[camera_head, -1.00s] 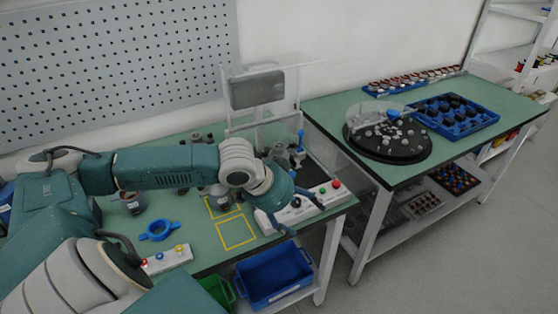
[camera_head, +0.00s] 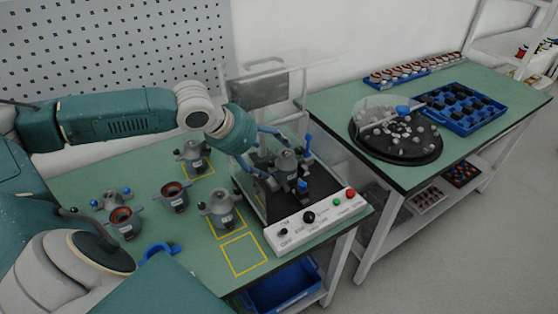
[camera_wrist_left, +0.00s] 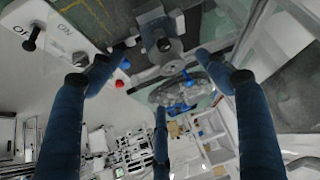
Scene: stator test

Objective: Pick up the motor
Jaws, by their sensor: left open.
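A grey motor (camera_head: 287,163) stands in the black test fixture (camera_head: 275,202), behind the white control panel. My left gripper (camera_head: 270,148) reaches in from the left with its fingers spread beside the motor's upper part. In the left wrist view the motor (camera_wrist_left: 163,45) shows beyond the blue fingers, between the upper two and apart from them. The left gripper (camera_wrist_left: 160,85) is open and empty. Two more grey motors stand on the green table, one at the back (camera_head: 195,157) and one near the yellow squares (camera_head: 221,210). My right gripper is out of view.
The white panel (camera_head: 318,217) with buttons and a knob fronts the fixture. A clear guard with a grey box (camera_head: 257,92) stands behind it. Open housings (camera_head: 174,196) and a blue ring (camera_head: 160,250) lie left. A second table holds a round black tray (camera_head: 395,150).

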